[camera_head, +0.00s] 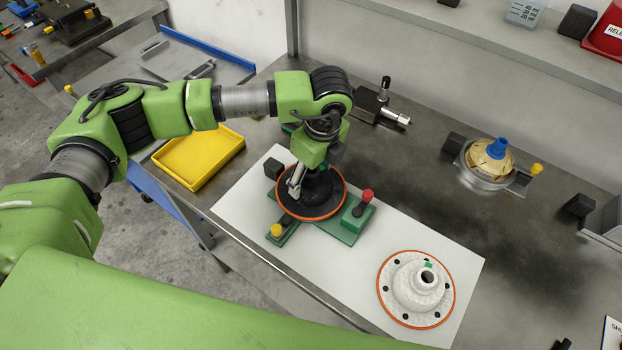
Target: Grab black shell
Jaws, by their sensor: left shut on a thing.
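The black shell (322,205) is a round flanged part with an orange rim and a raised hub. It sits on the green press fixture (337,229) on a white sheet. My left gripper (296,188) reaches down from above and is shut on the shell near its hub. My own wrist hides part of the hub and of the grip. My right gripper is not in view.
A white shell (405,295) with an orange rim lies on the sheet at the right. A red knob (367,196) and a yellow knob (277,231) stand on the fixture. A yellow tray (199,157) is at the left.

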